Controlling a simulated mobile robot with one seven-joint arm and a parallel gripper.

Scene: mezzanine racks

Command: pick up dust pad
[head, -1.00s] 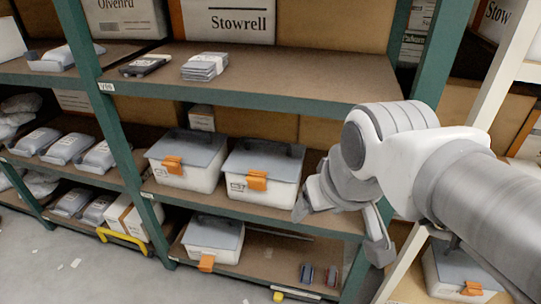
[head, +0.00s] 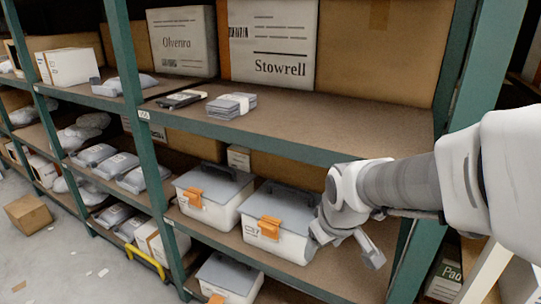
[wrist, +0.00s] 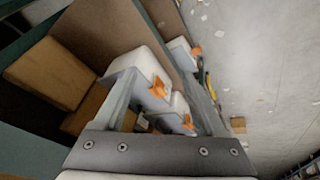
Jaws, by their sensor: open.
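A flat stack of grey folded pads with a white band (head: 231,105) lies on the upper shelf board (head: 300,125), near its front edge; it looks like the dust pad, though no label is readable. A flat dark item with a pale label (head: 181,99) lies just left of it. My gripper (head: 345,250) is open and empty, lower and to the right of the stack, in front of the shelf beside the right lidded bin. In the wrist view its two fingers (wrist: 162,85) stand apart, with bins showing beyond them. The stack is not identifiable in the wrist view.
Two white bins with grey lids and orange latches (head: 278,220) (head: 212,193) stand on the shelf below. Cartons (head: 268,45) (head: 182,42) stand behind the stack. A green upright (head: 138,130) is to the left. The upper board right of the stack is clear.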

